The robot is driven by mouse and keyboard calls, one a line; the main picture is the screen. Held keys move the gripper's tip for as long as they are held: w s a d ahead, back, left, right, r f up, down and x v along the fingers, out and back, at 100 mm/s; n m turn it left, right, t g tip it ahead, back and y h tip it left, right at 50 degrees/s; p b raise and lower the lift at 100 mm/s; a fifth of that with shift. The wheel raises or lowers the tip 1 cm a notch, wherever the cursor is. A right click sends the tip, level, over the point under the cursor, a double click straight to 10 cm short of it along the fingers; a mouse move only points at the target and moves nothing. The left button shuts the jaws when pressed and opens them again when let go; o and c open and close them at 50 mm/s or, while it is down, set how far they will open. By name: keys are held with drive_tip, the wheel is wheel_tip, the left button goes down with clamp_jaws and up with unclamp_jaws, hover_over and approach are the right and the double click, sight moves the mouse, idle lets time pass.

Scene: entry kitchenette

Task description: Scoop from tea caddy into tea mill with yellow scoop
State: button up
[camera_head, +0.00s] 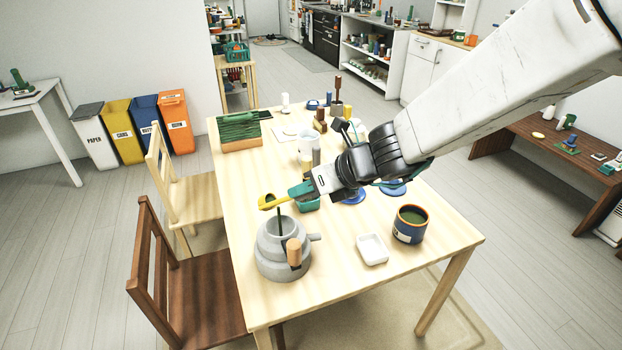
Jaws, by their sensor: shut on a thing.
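My gripper (303,190) is shut on the yellow scoop (270,203) and holds it above the tea mill. The tea mill (284,257) is grey and tiered, with a round opening on top, a side spout and an upright wooden handle. The scoop's bowl is over the mill's opening and seems tilted. A thin dark green streak runs from below the bowl into the opening; I cannot tell whether it is falling tea. The tea caddy (408,232) appears to be the dark blue pot with an orange rim and green contents, standing open at the table's right.
A small white dish (372,249) lies between mill and caddy. Blue discs (353,197), a clear jug (309,146) and a green-topped box (240,132) stand farther back. The table's front right corner is clear.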

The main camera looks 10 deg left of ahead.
drive_tip(key=s+d+f+t+y, duration=0.1)
drive_tip(key=d+f+t+y, duration=0.2)
drive_tip(key=f+y, duration=0.7)
drive_tip(key=shift+d+f+y, duration=0.3)
drive_tip(key=shift+d+f, duration=0.4)
drive_tip(key=shift+f, duration=0.2)
idle(1.2)
